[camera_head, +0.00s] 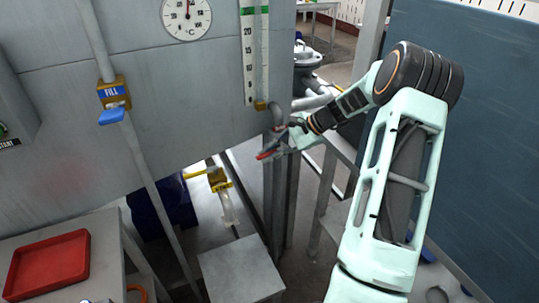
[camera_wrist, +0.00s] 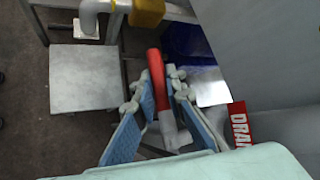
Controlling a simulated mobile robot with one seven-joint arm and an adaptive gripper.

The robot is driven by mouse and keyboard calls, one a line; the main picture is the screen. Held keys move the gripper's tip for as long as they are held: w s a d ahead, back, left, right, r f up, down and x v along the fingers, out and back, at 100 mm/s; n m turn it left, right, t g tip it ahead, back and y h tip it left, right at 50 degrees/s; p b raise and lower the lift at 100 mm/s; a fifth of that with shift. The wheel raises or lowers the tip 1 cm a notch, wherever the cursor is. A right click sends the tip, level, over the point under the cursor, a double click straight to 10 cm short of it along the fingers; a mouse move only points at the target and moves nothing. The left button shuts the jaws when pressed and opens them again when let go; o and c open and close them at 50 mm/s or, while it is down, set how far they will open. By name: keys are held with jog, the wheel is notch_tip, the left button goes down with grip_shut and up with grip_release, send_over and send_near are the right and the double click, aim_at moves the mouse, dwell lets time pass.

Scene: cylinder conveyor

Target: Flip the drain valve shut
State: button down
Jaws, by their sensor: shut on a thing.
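The drain valve's red lever (camera_wrist: 155,64) stands between my gripper's blue-padded fingers (camera_wrist: 160,88) in the wrist view, with a grey lower part showing below the red grip. A red sign reading "DRA" (camera_wrist: 239,124), cut off, is to its right. In the head view my gripper (camera_head: 276,146) is at the tank's lower right edge, with a bit of the red lever (camera_head: 266,154) showing at its tips. My gripper is shut on the lever. The valve's body is mostly hidden by my gripper.
A yellow fitting (camera_head: 218,180) with a clear tube hangs below the tank. A blue FILL valve (camera_head: 112,116) is on the left pipe. A red tray (camera_head: 48,264) sits on the bench at lower left. Metal posts stand close beside my gripper.

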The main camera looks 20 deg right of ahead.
jog(key=shift+r+y, duration=0.35)
jog(key=shift+y, duration=0.15)
jog(key=c, duration=2)
grip_release()
jog(key=shift+o, duration=0.2)
notch_tip(320, 180, up, 10)
jog(key=shift+r, duration=0.1)
jog(key=shift+a, duration=0.1)
